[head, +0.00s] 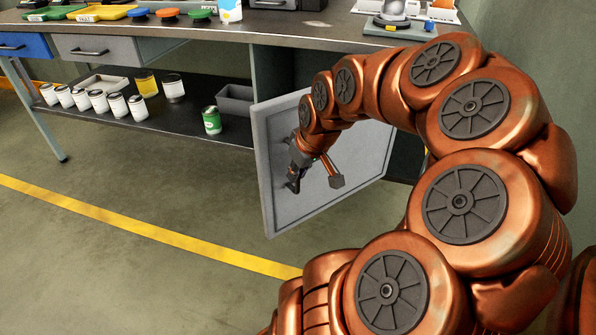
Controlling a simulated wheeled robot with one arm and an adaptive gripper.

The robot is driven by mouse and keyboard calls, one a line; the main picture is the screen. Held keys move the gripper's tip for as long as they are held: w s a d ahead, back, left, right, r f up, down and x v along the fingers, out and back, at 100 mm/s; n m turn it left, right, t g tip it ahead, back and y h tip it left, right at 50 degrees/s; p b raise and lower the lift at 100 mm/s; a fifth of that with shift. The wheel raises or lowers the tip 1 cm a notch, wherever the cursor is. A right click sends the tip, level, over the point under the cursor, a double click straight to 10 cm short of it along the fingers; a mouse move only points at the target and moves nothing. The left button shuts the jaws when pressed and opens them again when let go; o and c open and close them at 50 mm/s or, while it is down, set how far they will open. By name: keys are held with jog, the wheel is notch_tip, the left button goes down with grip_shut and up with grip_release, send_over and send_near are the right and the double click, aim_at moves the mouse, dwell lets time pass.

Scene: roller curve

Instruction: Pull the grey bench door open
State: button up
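The grey bench door (350,165) stands partly open under the workbench, its left edge swung out toward me and its right edge further back. Part of the dark compartment shows above and behind it. A dark handle (292,184) sits near the door's left edge. My gripper (297,176) is at this handle, in front of the door face. The fingers and handle overlap and are small and dark, so I cannot tell whether they are closed around it. My copper arm covers the door's upper right part.
The bench top (330,35) holds trays and coloured lids. A blue drawer (25,46) and a grey drawer (100,49) are shut. The floor before the door is clear, with a yellow line (150,231).

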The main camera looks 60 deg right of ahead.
jog(key=o, duration=0.4)
jog(key=shift+o, duration=0.2)
jog(key=shift+r, duration=0.1)
notch_tip(320, 180, up, 10)
jog(key=shift+f, duration=0.1)
dwell(0.3)
